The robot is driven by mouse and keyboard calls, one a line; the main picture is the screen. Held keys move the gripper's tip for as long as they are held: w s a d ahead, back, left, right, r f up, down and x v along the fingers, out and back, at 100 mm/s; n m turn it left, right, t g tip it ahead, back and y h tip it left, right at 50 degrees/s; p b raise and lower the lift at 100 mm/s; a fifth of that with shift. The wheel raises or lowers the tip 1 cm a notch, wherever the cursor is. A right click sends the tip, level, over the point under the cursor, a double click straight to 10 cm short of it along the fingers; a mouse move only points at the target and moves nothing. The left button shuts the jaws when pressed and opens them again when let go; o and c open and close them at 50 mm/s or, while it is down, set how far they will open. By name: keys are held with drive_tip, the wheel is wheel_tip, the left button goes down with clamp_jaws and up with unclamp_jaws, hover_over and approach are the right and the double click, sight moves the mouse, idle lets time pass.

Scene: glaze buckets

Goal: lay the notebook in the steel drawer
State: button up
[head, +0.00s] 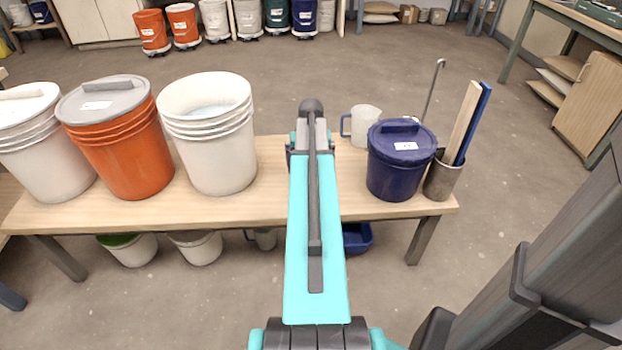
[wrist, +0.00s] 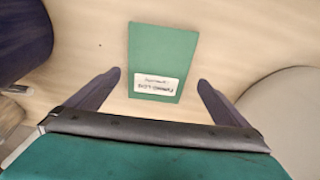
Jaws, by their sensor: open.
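The notebook (wrist: 163,55) is a flat green rectangle with a white label near its lower end, lying on the wooden bench top in the wrist view. My gripper (wrist: 159,77) is open, with one dark finger on each side of the notebook and a gap at both sides. The fingers do not touch it; their height above the bench is hard to tell. In the head view my arm hides the notebook and the fingertips. I see no steel drawer in either view.
On the bench (head: 265,200) stand a white bucket (head: 222,155) and an orange lidded bucket (head: 125,150) to the left. A blue lidded bucket (head: 390,180), a translucent jug (head: 366,122) and a metal tool holder (head: 441,182) stand to the right.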

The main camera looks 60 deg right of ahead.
drive_tip(key=shift+d+f+b, duration=0.15)
drive_tip(key=shift+f+b, duration=0.2)
drive_tip(key=shift+f, duration=0.85)
drive_tip(key=shift+d+f+b, duration=0.15)
drive_tip(key=shift+f+b, duration=0.15)
drive_tip(key=shift+f, duration=0.85)
drive_tip(key=c, duration=1.1)
drive_tip(key=shift+r, duration=0.2)
drive_tip(key=shift+r+p, duration=0.3)
drive_tip(key=shift+r, duration=0.25)
drive_tip(key=shift+s+a+r+p, duration=0.1)
drive_tip(key=shift+s+r+p, duration=0.1)
drive_tip(key=shift+r, duration=0.4)
drive_tip(key=shift+s+a+r+p, duration=0.1)
drive_tip(key=shift+r+p, duration=0.1)
drive_tip(key=shift+r, duration=0.4)
drive_tip(key=s+a, duration=0.1)
drive_tip(key=s, duration=0.4)
drive_tip(key=s+a+p, duration=0.1)
drive_tip(key=s+a, duration=0.1)
drive_tip(key=s, duration=0.2)
drive_tip(key=s+a+r+p, duration=0.1)
drive_tip(key=s, duration=0.4)
drive_tip(key=shift+s+a+r, duration=0.1)
drive_tip(key=shift+s+a, duration=0.05)
drive_tip(key=shift+s, duration=0.2)
